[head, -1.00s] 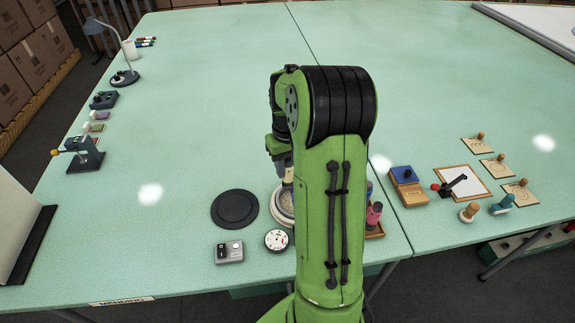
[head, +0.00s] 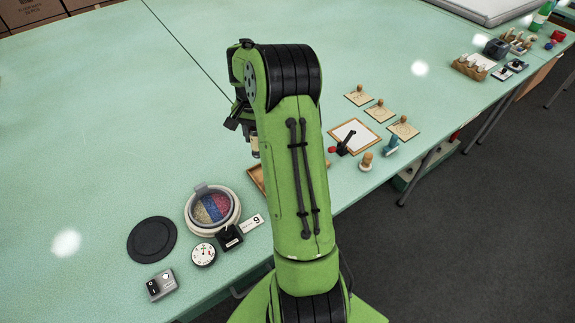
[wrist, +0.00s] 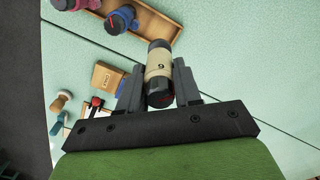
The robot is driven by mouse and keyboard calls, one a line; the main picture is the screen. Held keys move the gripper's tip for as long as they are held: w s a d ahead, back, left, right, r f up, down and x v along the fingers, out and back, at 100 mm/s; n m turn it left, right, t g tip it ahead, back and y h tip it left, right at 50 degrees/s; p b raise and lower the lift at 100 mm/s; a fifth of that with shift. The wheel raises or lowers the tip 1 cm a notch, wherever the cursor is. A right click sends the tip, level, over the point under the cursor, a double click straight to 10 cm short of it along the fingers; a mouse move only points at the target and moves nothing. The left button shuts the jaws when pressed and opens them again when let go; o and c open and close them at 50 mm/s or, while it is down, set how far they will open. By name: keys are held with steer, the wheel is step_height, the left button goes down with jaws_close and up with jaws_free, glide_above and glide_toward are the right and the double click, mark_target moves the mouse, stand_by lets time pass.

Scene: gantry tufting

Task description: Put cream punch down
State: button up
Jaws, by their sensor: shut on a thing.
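The cream punch (wrist: 159,70), a cream cylinder with dark ends and a dark mark on its side, is between the fingers of my gripper (wrist: 158,88) in the wrist view. My gripper is shut on it. In the head view a small part of the punch (head: 255,146) shows left of my arm, near the wooden tray (head: 257,178). In the wrist view the tray (wrist: 168,34) lies just beyond the punch, with a blue punch (wrist: 120,19) and a pink-red punch (wrist: 82,4) at its left. My arm hides most of the tray in the head view.
A round pot with coloured sections (head: 212,208), a black disc (head: 152,240), a dial (head: 203,254) and a grey switch box (head: 160,285) stand left of my arm. A framed white pad (head: 356,136) and wooden stamps (head: 366,162) are at the right.

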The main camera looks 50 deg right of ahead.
step_height(320, 180, down, 10)
steer(key=shift+f+b, duration=0.1)
steer(key=shift+b, duration=0.85)
steer(key=shift+f, duration=0.1)
steer(key=o, duration=0.9)
steer(key=shift+o, duration=0.2)
